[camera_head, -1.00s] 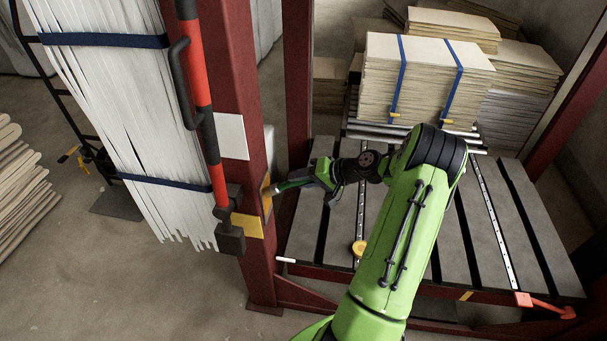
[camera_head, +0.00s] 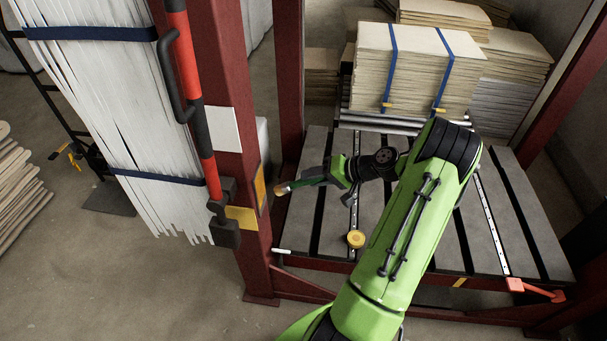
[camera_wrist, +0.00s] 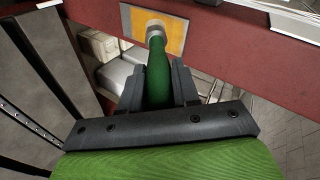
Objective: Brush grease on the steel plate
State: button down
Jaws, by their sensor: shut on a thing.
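My gripper (camera_head: 334,174) is shut on a brush with a green handle (camera_wrist: 158,72). The brush points left toward the red post, and its brownish tip (camera_head: 281,189) is a small gap away from the post in the head view. The steel plate (camera_wrist: 176,37) is on the post's face, with a grey rim around an amber-yellow area. In the head view it shows edge-on as a narrow strip (camera_head: 260,188). In the wrist view the brush's metal ferrule (camera_wrist: 155,28) overlaps the plate and hides its bristles.
The red post (camera_head: 224,80) stands left of my gripper, with a red-black handled bar (camera_head: 192,75) and strapped white strips beyond it. Below lies a slatted grey platform (camera_head: 490,229) with a round yellow object (camera_head: 355,239). Strapped board stacks (camera_head: 414,68) stand behind.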

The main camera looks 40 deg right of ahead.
jog(key=shift+s+d, duration=0.1)
jog(key=shift+s, duration=0.05)
jog(key=shift+s+d, duration=0.9)
jog(key=shift+s, duration=0.3)
dwell(0.4)
